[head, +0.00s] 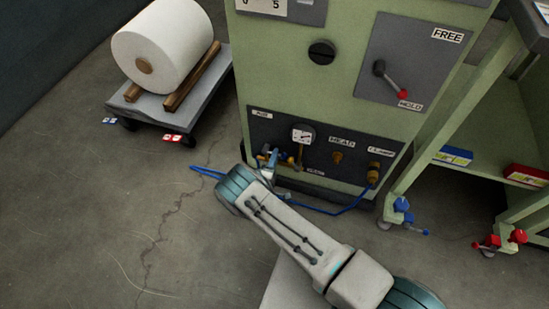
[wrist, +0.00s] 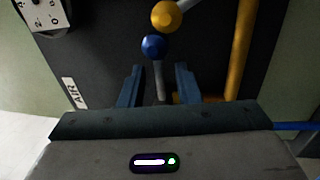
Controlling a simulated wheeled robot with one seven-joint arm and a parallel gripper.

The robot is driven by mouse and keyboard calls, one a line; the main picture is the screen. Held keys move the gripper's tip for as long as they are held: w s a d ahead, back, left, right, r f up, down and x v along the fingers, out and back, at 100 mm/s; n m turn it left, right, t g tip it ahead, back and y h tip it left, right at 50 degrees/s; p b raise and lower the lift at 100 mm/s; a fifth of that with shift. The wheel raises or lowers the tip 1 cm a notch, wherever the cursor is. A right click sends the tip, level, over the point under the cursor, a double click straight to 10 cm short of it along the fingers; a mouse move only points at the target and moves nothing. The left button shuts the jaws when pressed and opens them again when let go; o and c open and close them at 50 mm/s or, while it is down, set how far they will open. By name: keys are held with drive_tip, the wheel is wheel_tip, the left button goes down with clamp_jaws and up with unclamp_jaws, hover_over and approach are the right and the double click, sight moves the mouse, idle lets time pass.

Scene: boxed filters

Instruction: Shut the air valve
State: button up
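The AIR panel (head: 320,175) is low on the green machine, and its AIR label (wrist: 76,92) shows in the wrist view. My gripper (wrist: 159,70) is open in front of the panel, one finger on each side of a grey lever rod with a blue ball knob (wrist: 153,46). The knob sits just beyond the fingertips. I see no clear contact with either finger. A yellow ball knob (wrist: 167,16) on a grey rod is just above and right of it. In the head view my gripper (head: 268,172) largely hides the valve, so its lever angle is unclear.
A gauge (head: 303,134) and yellow pipe (wrist: 240,50) are close on the right. A blue hose (head: 345,208) runs along the machine's foot. A cart (head: 200,108) with a white roll (head: 160,45) stands left. A green bench (head: 482,110) stands right.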

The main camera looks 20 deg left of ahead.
drive_tip(key=s+f+p, duration=0.2)
drive_tip(key=s+p, duration=0.1)
drive_tip(key=s, duration=1)
drive_tip(key=shift+s+d+f, duration=0.3)
drive_tip(key=shift+f, duration=0.1)
